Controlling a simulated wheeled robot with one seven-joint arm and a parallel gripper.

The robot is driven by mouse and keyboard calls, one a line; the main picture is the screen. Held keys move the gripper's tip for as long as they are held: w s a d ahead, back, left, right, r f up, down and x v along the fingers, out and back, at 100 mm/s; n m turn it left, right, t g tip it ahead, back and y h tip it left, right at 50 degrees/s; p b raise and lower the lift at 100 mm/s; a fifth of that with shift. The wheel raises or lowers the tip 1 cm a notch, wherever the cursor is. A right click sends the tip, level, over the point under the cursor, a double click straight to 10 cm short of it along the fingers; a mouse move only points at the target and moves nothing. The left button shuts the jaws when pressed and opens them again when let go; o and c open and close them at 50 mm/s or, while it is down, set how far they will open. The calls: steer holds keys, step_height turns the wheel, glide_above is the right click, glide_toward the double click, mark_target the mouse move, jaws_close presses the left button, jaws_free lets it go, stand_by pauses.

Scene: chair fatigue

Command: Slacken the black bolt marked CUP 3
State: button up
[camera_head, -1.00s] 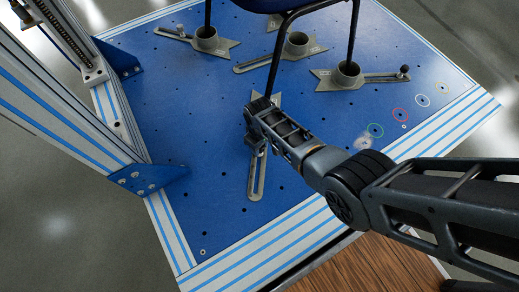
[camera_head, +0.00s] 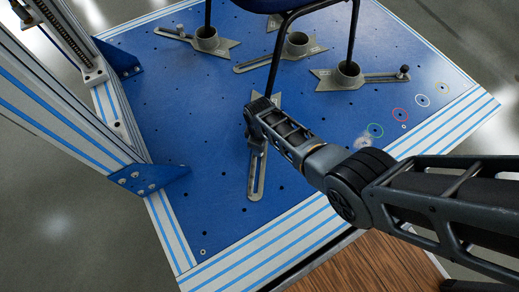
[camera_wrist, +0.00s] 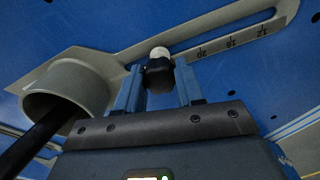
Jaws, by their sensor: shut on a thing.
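My gripper (camera_wrist: 156,82) has its two blue-grey fingers on either side of a black bolt (camera_wrist: 160,72) with a pale round end, and is shut on it. The bolt stands at the slotted arm (camera_wrist: 228,38) of a grey clamp plate, by the figure 20 end of its scale. The plate's cup (camera_wrist: 68,92) is at the left with a black chair leg (camera_wrist: 32,145) in it. In the head view my gripper (camera_head: 250,128) is over the near clamp plate (camera_head: 258,175) and hides its cup and bolt. I cannot read a CUP 3 mark.
Three other cups, at right (camera_head: 348,74), middle (camera_head: 298,44) and left (camera_head: 207,39), stand on the blue perforated base (camera_head: 205,130). A striped upright frame (camera_head: 60,90) rises at the left. Coloured rings (camera_head: 400,115) mark holes at the right.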

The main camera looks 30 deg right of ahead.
steer(key=o, duration=1.1)
steer(key=shift+c, duration=0.2)
steer(key=m, duration=0.3)
steer(key=shift+m, duration=0.4)
steer(key=shift+m, duration=0.3)
steer(key=m, duration=0.3)
steer(key=shift+m, duration=0.3)
